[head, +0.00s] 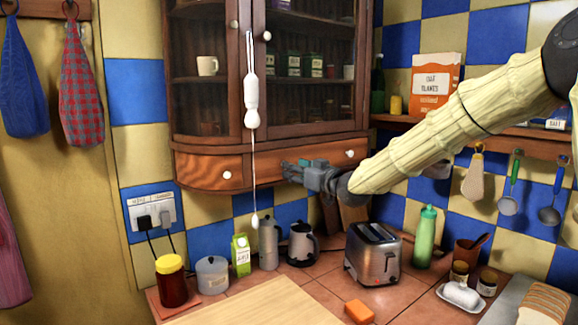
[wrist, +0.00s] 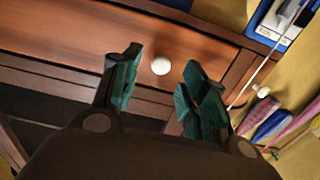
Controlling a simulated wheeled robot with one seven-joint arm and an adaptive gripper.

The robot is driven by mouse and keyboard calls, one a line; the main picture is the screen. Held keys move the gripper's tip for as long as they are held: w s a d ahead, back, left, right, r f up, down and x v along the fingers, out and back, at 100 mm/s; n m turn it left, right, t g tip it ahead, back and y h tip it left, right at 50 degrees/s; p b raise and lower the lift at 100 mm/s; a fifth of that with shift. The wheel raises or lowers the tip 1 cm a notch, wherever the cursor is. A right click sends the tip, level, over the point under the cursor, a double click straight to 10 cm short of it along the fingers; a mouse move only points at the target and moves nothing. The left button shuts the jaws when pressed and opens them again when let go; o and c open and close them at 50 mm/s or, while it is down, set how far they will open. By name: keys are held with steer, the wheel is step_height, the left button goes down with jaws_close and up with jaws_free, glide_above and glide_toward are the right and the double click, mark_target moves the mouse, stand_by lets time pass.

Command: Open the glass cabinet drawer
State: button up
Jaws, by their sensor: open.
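The glass cabinet (head: 263,95) hangs on the wall, with dark wood framing and glass doors. Its drawer (head: 262,168) is a wide brown front along the bottom and looks closed. The drawer has a left white knob (head: 227,175) and a right white knob (head: 350,154). My gripper (head: 288,168) is open and empty in front of the drawer, between the two knobs, pointing left. In the wrist view one white knob (wrist: 160,67) shows between the spread fingertips on the drawer front (wrist: 75,30), apparently beyond them. I see no contact.
A white pull cord (head: 252,95) hangs in front of the cabinet. Below, the counter holds a toaster (head: 373,255), a kettle (head: 303,245), a green-white carton (head: 241,255) and a jar (head: 172,280). A shelf with an oat box (head: 436,85) is at right.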

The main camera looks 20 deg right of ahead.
steer(key=shift+p+x, duration=0.35)
steer(key=shift+x, duration=1.5)
jaws_close()
